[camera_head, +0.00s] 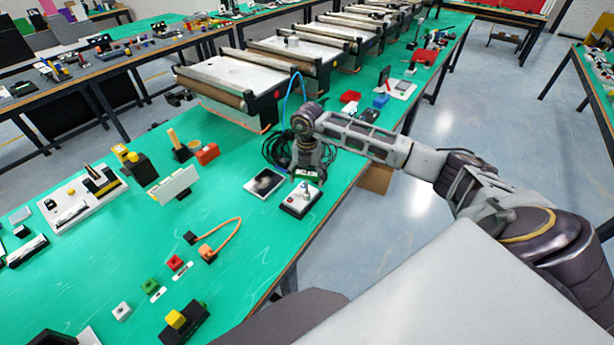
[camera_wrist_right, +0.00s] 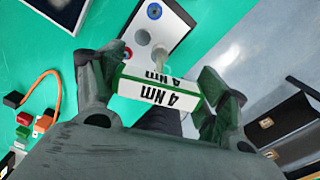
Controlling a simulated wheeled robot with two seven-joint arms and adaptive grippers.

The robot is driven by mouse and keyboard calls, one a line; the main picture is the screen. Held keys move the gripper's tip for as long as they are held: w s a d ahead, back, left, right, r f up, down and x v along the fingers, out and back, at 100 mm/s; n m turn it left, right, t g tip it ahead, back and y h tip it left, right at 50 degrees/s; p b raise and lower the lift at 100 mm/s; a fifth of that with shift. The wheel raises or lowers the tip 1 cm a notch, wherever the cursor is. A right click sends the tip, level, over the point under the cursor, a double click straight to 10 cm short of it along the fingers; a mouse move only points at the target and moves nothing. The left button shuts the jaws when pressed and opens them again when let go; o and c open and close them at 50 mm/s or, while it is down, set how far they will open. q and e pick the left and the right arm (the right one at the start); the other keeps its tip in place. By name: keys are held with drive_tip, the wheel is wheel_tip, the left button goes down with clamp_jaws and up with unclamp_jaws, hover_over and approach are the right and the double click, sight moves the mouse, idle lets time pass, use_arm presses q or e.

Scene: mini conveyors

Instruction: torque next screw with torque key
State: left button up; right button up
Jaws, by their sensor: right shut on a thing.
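My right gripper (camera_head: 308,176) hangs over the near right part of the green table, above a small white-topped box with a black base (camera_head: 296,205). In the right wrist view, its fingers (camera_wrist_right: 160,92) are shut on the torque key (camera_wrist_right: 150,90), a white block with green edges marked "4 Nm". Beyond the key lies the white panel (camera_wrist_right: 175,14) with a blue-ringed round part, a red round part and a grey disc. A pale shaft (camera_wrist_right: 187,62) shows between key and panel; whether it touches a screw I cannot tell. My left gripper is not in view.
A dark flat plate with a pale border (camera_head: 264,183) lies left of the box. Coiled black cable (camera_head: 276,150) lies behind. An orange cable piece (camera_head: 228,235) and small coloured blocks lie to the left. Mini conveyors (camera_head: 230,78) stand farther back. The table's right edge is close.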

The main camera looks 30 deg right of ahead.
drive_tip(key=shift+r+p, duration=1.65)
drive_tip(key=shift+r, duration=1.35)
